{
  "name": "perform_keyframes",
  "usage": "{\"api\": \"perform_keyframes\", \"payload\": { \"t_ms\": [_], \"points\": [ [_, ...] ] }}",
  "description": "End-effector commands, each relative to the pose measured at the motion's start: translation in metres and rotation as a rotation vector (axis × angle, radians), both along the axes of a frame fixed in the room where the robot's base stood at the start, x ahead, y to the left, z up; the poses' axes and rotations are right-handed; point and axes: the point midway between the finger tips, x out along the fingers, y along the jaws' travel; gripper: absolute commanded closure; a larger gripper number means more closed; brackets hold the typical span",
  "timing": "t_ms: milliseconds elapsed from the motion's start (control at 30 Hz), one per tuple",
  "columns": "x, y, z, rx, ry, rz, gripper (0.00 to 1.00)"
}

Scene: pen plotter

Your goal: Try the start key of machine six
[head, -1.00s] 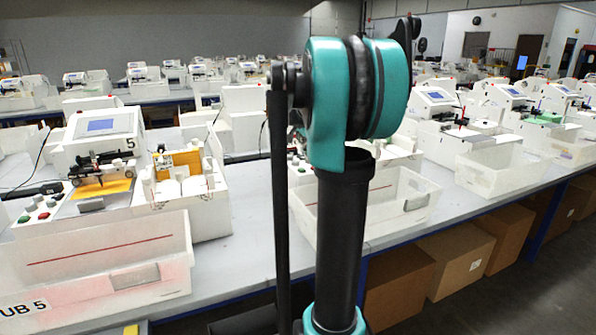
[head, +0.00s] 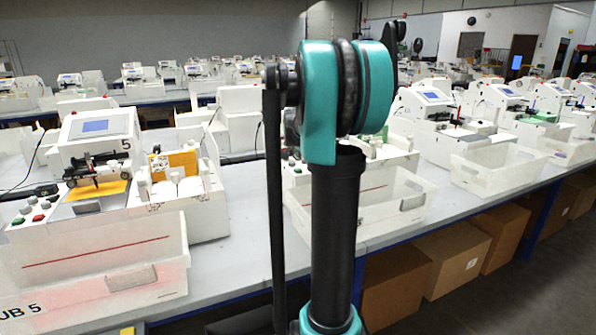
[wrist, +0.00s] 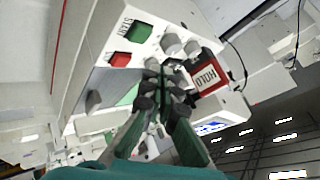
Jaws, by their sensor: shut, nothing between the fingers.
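In the wrist view a white machine's tilted panel fills the middle. A green key (wrist: 138,32) has lettering that reads START, and a red key (wrist: 120,60) sits near it. A red-framed HOLD card (wrist: 208,78) lies on the panel's other side, with grey knobs between. My gripper (wrist: 165,84) is shut and empty in front of the panel, to the lower right of the green key and apart from it in the picture. I see no number on this machine. In the head view my arm hides most of the machine behind it, and my gripper is out of sight.
Machine 5 (head: 97,140) stands at the left of the head view, with a white bin (head: 100,262) at its front. Another white bin (head: 378,212) stands at the bench edge behind my arm. Cardboard boxes (head: 395,283) sit under the bench. Grey floor is clear at lower right.

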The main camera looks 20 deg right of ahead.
Motion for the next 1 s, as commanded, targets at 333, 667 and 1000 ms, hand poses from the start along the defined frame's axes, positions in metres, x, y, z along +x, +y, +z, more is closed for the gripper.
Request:
{"api": "perform_keyframes", "payload": {
  "t_ms": [333,667,1000],
  "points": [
    [0.0,0.0,-0.028,0.0,0.0,0.0,1.0],
    [0.0,0.0,-0.029,0.0,0.0,0.0,1.0],
    [0.0,0.0,-0.029,0.0,0.0,0.0,1.0]
  ]
}}
